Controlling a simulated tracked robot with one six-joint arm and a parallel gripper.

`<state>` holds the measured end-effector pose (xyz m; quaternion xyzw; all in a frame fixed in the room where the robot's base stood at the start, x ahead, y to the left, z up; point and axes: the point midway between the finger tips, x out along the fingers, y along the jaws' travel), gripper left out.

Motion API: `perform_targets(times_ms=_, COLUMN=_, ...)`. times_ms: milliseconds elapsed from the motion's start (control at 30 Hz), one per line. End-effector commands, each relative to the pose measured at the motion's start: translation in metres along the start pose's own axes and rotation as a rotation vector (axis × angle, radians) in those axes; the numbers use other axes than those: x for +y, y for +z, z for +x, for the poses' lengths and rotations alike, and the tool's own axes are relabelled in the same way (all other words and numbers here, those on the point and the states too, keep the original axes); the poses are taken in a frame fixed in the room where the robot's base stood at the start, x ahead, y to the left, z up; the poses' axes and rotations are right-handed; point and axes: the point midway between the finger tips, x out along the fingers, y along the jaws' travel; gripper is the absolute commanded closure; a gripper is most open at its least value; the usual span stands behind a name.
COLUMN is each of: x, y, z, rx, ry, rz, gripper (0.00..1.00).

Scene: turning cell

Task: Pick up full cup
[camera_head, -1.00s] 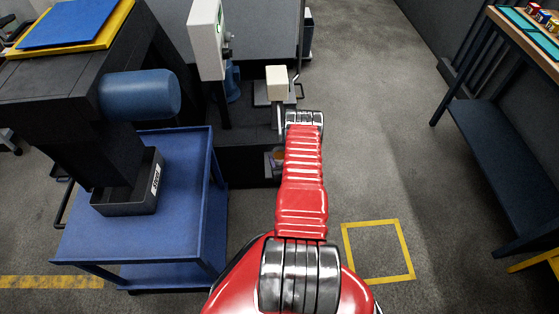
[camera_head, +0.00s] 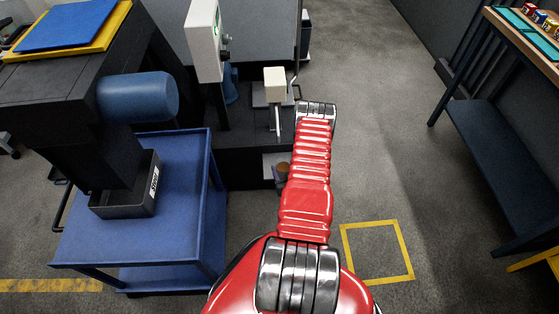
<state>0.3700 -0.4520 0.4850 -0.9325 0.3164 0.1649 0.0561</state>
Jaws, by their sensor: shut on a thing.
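A small round cup with a brown top (camera_head: 283,168) shows just left of my red arm, in front of a pale panel low on the dark machine base. My arm hides its right side, and its lower part is dark and too small to make out. My red arm reaches forward from the bottom middle to a silver joint. My gripper does not show; its fingers are hidden beyond or below the arm. Whether the cup rests on something or is held cannot be made out.
A blue cart (camera_head: 185,205) with a black bin (camera_head: 125,200) stands left. A white control box (camera_head: 203,40) and a cream block on a post (camera_head: 275,84) are ahead. A dark bench (camera_head: 490,140) stands right. Floor with a yellow square (camera_head: 377,251) is open between.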

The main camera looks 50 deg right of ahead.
Motion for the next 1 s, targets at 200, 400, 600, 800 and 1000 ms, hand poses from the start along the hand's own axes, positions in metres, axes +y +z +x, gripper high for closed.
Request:
perform_targets(times_ms=200, x=0.001, y=0.019, z=-0.051, rx=-0.003, ry=0.003, rz=0.003, gripper=0.64)
perform_targets(times_ms=400, x=0.001, y=0.030, z=-0.081, rx=-0.002, ry=0.002, rz=0.001, gripper=0.64)
perform_targets(times_ms=600, x=0.000, y=0.034, z=-0.092, rx=-0.001, ry=0.000, rz=0.000, gripper=0.64)
perform_targets(times_ms=800, x=0.000, y=0.034, z=-0.092, rx=0.000, ry=-0.001, rz=-0.001, gripper=0.64)
perform_targets(times_ms=1000, x=0.000, y=0.034, z=-0.092, rx=0.000, ry=-0.001, rz=-0.001, gripper=0.64)
